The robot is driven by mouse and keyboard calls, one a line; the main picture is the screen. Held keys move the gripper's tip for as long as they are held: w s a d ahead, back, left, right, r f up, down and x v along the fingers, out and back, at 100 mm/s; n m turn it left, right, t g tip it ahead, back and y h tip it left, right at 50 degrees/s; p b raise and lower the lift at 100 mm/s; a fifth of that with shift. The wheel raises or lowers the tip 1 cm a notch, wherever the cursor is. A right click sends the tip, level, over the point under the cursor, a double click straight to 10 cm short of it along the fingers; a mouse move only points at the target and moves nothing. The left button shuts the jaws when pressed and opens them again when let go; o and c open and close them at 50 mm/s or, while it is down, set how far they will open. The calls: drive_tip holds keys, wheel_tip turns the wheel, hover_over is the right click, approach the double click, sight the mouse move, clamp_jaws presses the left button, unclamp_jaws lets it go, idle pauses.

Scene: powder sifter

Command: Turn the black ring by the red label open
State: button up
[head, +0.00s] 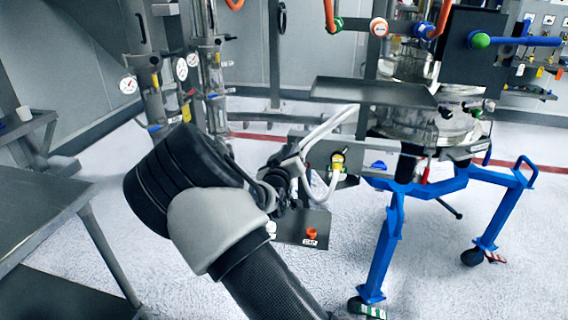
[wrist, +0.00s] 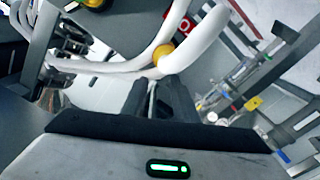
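My gripper (head: 290,165) reaches toward the white bent hose beside the grey box, in front of the blue-legged stand. In the wrist view its two dark fingertips (wrist: 158,90) lie close together, just below the white tubing (wrist: 150,60). Whether anything is between them is unclear. A small red tag (head: 425,174) hangs under the vessel in the head view. I cannot pick out the black ring with certainty; my arm and the tubing may hide it.
A yellow fitting (head: 337,160) sits by the white hose (head: 332,125). The blue stand (head: 393,235) on castors carries the steel vessel at right. A flat dark tray (head: 370,92) juts out above the hose. A metal table (head: 40,215) stands at left.

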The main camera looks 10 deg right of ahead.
drive_tip(key=p+v, duration=0.2)
drive_tip(key=v, duration=1.4)
drive_tip(key=shift+s, duration=0.15)
drive_tip(key=s+d+r+m+g+y, duration=0.1)
drive_tip(key=s+d+r+g+y, duration=0.2)
drive_tip(key=s, duration=0.7)
drive_tip(key=s+d+r+m+g+y, duration=0.1)
drive_tip(key=s+d+r+g, duration=0.3)
drive_tip(key=s, duration=0.6)
drive_tip(key=s+d+r+m+g+y, duration=0.1)
drive_tip(key=s+d+r+g, duration=0.3)
drive_tip(key=s, duration=0.6)
wheel_tip(320, 180, up, 20)
drive_tip(key=a+p, duration=0.1)
drive_tip(key=p, duration=1.7)
drive_tip(key=shift+w+a+f+g+y+p, duration=0.15)
drive_tip(key=shift+a+f+g+y+p, duration=0.15)
drive_tip(key=shift+a+p, duration=0.1)
